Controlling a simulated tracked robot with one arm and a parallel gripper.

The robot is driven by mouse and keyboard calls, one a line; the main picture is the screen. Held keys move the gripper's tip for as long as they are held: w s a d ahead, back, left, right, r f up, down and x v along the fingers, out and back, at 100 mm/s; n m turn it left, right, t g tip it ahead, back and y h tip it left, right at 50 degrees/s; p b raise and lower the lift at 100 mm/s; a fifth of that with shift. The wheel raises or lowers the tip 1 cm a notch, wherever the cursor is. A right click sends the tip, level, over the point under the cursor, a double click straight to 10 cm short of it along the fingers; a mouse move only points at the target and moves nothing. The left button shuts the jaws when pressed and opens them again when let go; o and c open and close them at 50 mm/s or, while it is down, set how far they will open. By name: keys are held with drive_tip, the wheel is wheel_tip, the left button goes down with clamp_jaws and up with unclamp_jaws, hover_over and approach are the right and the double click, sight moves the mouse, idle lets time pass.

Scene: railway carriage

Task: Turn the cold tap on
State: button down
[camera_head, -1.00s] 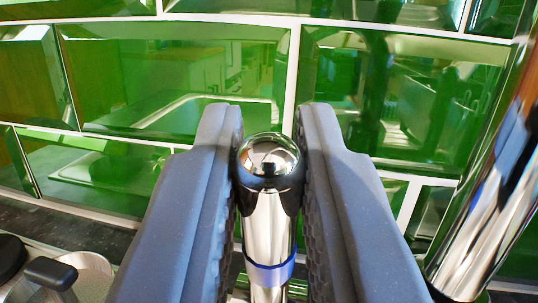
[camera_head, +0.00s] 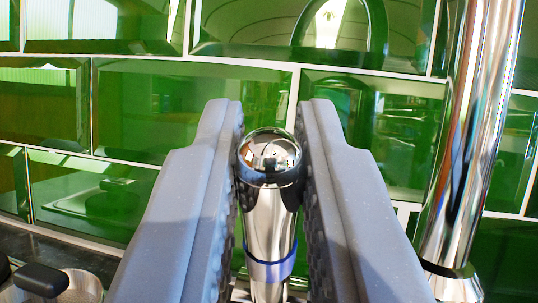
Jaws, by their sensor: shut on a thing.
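The cold tap handle (camera_head: 268,225) is a chrome lever with a rounded tip and a blue band, in the middle of the head camera view. My gripper (camera_head: 270,125) has one grey finger on each side of it and is shut on it. The rounded tip of the handle shows between the fingertips. The chrome spout column (camera_head: 463,140) rises on the right, apart from my right finger. The base of the handle is hidden low between the fingers.
A wall of glossy green tiles (camera_head: 150,110) with pale grout stands close behind the handle. A metal pan or lid with a black handle (camera_head: 40,279) is at the lower left, on a dark counter. The spout column limits room on the right.

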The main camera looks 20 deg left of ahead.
drive_tip(key=c, duration=1.5)
unclamp_jaws()
drive_tip(key=shift+o, duration=0.2)
drive_tip(key=shift+v, duration=0.85)
drive_tip(key=s+d, duration=0.4)
drive_tip(key=s, duration=0.6)
drive_tip(key=shift+s+d+p, duration=0.25)
drive_tip(key=shift+d+p, duration=0.1)
drive_tip(key=shift+d, duration=0.05)
